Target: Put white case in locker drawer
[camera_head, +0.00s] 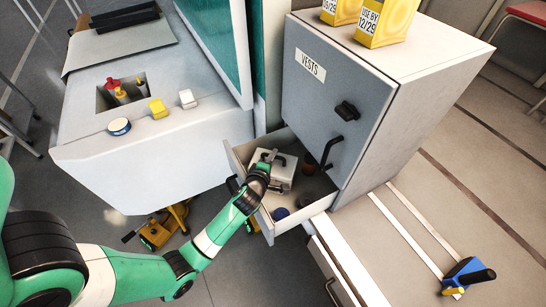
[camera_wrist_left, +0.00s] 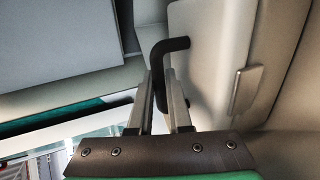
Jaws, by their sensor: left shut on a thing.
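The white case (camera_head: 283,179) is within the opening of the pulled-out locker drawer (camera_head: 267,222), below the grey locker door. I cannot tell whether it rests on the drawer floor. My left gripper (camera_head: 265,161) reaches over the drawer's front side and is shut on the case's black handle. In the left wrist view, my left gripper's fingers (camera_wrist_left: 160,112) close around the bent black handle (camera_wrist_left: 168,47), with the pale case body (camera_wrist_left: 205,65) behind and to the right. The gripper and wrist hide part of the case. My right gripper is not in view.
A dark blue round item (camera_head: 280,213) and a brownish item (camera_head: 308,167) lie in the drawer. The locker (camera_head: 335,95) stands above it, with yellow boxes (camera_head: 385,20) on top. A light grey bench (camera_head: 150,160) with small items is at left.

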